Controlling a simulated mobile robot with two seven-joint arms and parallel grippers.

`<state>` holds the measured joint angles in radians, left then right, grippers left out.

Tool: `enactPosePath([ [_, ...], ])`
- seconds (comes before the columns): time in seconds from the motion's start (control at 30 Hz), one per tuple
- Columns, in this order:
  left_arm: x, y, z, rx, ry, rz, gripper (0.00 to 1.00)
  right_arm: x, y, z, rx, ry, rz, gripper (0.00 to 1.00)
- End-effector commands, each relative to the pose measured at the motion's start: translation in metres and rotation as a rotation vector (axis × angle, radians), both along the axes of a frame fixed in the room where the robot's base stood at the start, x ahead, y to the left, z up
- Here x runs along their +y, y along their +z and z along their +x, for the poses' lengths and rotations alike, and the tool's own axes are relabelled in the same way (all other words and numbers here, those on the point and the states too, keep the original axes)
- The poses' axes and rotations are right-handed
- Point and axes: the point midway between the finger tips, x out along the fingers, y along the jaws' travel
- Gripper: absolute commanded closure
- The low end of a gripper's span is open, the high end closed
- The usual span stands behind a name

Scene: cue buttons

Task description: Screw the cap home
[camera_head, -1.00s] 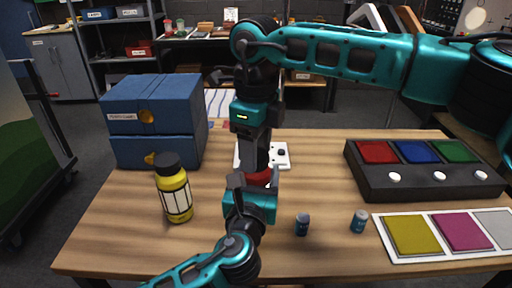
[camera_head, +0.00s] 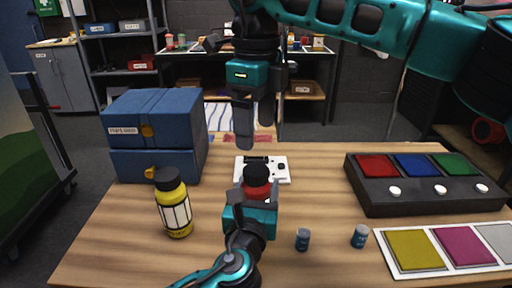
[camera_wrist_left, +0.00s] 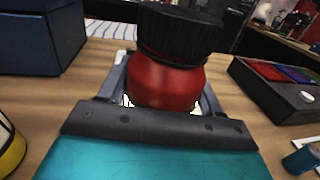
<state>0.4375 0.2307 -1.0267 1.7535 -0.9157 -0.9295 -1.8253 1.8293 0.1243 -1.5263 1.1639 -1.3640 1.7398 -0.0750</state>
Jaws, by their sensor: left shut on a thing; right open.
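A red bottle (camera_head: 257,191) with a ribbed black cap (camera_head: 257,173) on its top stands near the middle of the table (camera_head: 330,170). My left gripper (camera_head: 255,198) is shut on the red bottle from the near side. The left wrist view shows the bottle (camera_wrist_left: 165,83) between the fingers and the cap (camera_wrist_left: 180,35) on it; whether the cap is fully seated I cannot tell. My right gripper (camera_head: 256,132) is open and empty, fingers pointing down, above and apart from the cap.
A yellow bottle (camera_head: 175,211) and blue boxes (camera_head: 155,130) stand left. A white plate (camera_head: 280,172) lies behind the red bottle. Two small blue canisters (camera_head: 303,239) (camera_head: 360,236), a dark button box (camera_head: 425,195) and a coloured card panel (camera_head: 415,250) are right.

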Motion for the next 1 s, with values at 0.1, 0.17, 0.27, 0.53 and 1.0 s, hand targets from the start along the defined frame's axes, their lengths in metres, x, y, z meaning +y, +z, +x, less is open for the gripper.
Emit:
enactPosePath([
  [0.1, 0.0, -0.001, 0.0, 0.002, -0.001, 0.0, 1.0, 0.001, 0.02, 0.0, -0.002, -0.001, 0.0, 0.21],
  [0.17, 0.0, -0.001, 0.0, 0.002, -0.001, 0.0, 1.0, 0.001, 0.026, 0.0, -0.002, 0.0, 0.0, 0.21],
  [0.27, 0.0, -0.001, 0.0, 0.002, -0.001, 0.0, 1.0, 0.0, 0.032, 0.0, 0.0, 0.0, 0.0, 0.21],
  [0.53, 0.0, -0.001, 0.0, 0.001, 0.0, 0.0, 1.0, 0.0, 0.034, 0.0, 0.0, 0.001, 0.0, 0.21],
  [1.0, 0.0, 0.0, 0.0, 0.0, 0.0, 0.0, 0.06, 0.0, 0.034, 0.0, 0.0, 0.0, 0.0, 0.21],
])
